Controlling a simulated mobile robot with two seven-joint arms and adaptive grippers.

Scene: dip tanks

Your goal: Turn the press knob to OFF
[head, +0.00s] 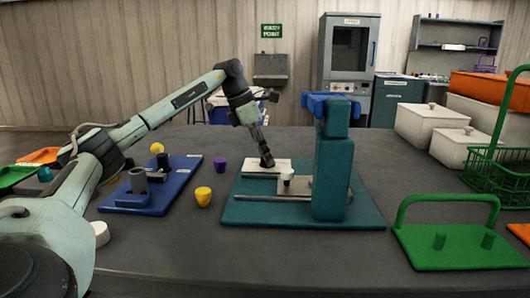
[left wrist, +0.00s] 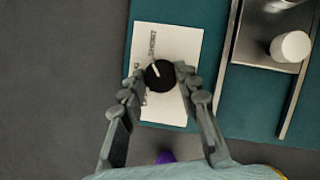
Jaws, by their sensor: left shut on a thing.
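The press (head: 332,175) is a teal column on a teal base plate, with a white label plate (head: 256,170) at its left. In the left wrist view the black round knob (left wrist: 160,77) sits on that label plate (left wrist: 180,42). Its white pointer mark points toward the top of the picture, slightly left. Printed words run along the plate's left side; one looks like SHORT, and the others are partly hidden. My left gripper (head: 266,163) reaches down onto the plate. In the wrist view its fingers (left wrist: 161,88) are shut on the knob from both sides. My right gripper is not in view.
A white cup (head: 288,175) stands on the press's metal slide, right of the knob. A yellow cup (head: 203,196) and a purple cup (head: 220,165) stand left of the press. A blue fixture (head: 180,185) lies further left, a green rack (head: 450,250) at right. The front table middle is clear.

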